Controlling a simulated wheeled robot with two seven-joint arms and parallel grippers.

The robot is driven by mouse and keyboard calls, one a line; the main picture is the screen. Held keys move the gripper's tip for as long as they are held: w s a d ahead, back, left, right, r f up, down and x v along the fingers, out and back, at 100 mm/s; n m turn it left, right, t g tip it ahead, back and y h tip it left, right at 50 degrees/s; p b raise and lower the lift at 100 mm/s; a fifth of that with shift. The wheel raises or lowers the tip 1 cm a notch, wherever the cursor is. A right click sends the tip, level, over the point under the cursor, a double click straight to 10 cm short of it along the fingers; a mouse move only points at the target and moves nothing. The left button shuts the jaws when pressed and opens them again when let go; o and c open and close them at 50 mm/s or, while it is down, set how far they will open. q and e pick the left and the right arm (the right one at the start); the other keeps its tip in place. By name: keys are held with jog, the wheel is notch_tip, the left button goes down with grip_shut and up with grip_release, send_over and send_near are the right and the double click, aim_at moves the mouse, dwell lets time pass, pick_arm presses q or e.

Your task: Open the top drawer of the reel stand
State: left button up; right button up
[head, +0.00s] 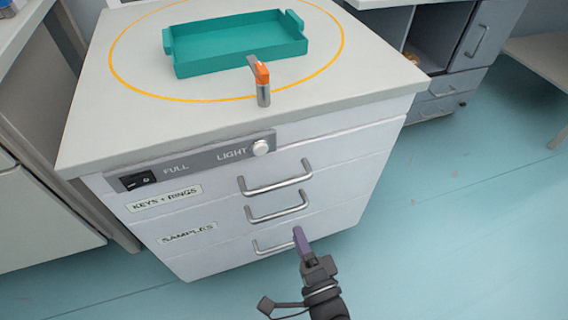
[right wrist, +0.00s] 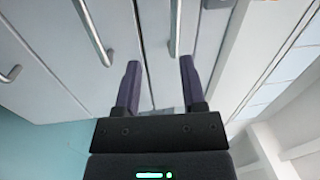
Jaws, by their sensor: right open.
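The reel stand is a white cabinet with a pale top (head: 370,80) and three drawers with metal bar handles. The top drawer (head: 228,190) is labelled KEYS + RINGS and looks shut. Its handle (head: 275,183) sits under the grey panel. My right gripper (head: 299,240) is in front of the lower drawers in the head view, with its purple fingers pointing at the stand. In the right wrist view the fingers (right wrist: 158,78) are apart and empty. A handle, seemingly the top one (right wrist: 174,30), lies ahead between them, not visibly touched. My left gripper is not in view.
The grey panel (head: 205,160) has a black switch and a round knob. Grey cabinets (head: 465,50) stand behind at right. The blue floor right of the stand is clear.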

aim_at(279, 183)
jog(key=shift+m+t, duration=0.4)
jog(key=shift+m, duration=0.1)
jog(key=b+x, duration=0.1)
jog(key=x, duration=0.3)
jog(key=b+x, duration=0.1)
jog(key=x, duration=0.2)
jog(key=r+b+x, duration=0.1)
jog(key=x, duration=0.3)
jog(key=shift+w+a+r, duration=0.15)
jog(key=shift+r, duration=0.05)
grip_shut()
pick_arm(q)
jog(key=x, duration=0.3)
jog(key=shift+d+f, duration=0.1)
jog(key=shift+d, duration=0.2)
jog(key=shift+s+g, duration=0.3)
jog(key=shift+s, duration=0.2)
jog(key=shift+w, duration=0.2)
